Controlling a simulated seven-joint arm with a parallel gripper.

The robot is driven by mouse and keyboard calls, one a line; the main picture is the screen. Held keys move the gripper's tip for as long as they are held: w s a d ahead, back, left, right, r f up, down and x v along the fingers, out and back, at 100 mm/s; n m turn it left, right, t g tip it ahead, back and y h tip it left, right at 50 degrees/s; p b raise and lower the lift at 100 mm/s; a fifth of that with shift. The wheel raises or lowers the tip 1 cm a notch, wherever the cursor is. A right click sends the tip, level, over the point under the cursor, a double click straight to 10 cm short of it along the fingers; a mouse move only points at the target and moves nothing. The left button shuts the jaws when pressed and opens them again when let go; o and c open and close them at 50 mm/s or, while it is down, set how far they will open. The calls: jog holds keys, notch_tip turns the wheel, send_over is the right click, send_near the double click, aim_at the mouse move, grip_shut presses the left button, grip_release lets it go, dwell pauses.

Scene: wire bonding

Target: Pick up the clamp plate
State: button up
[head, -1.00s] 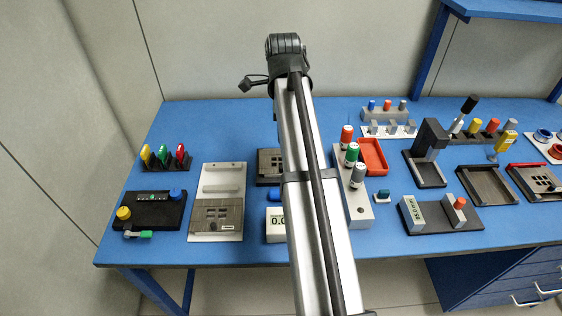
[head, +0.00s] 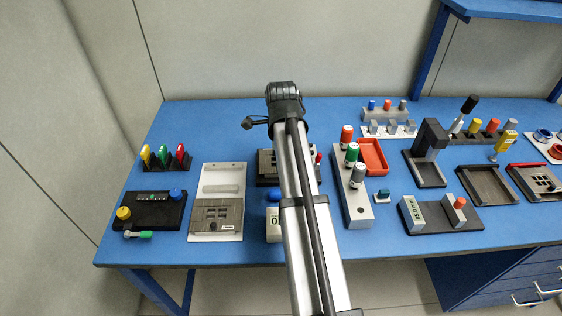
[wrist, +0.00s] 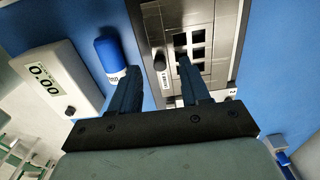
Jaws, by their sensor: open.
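A brownish-grey plate with several square windows, which looks like the clamp plate (wrist: 205,72), lies in a dark fixture (wrist: 239,30) in the wrist view. It has a black knob (wrist: 158,60) and a small white label. My gripper (wrist: 158,72) is open and empty. Its right finger overlaps the windows in the picture; its left finger shows over the blue table beside the fixture. I cannot tell how high the tips are. In the head view the dark fixture (head: 268,179) is partly hidden behind my arm, and the fingers are hidden.
A blue-capped bottle (wrist: 110,58) and a white box with a 0.00 display (wrist: 50,88) are left of the fingers. In the head view, a block with colored-capped cylinders (head: 357,212) stands right of my arm.

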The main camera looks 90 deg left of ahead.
notch_tip(320, 180, down, 2)
jog(key=shift+f, duration=0.1)
grip_shut()
dwell(0.5)
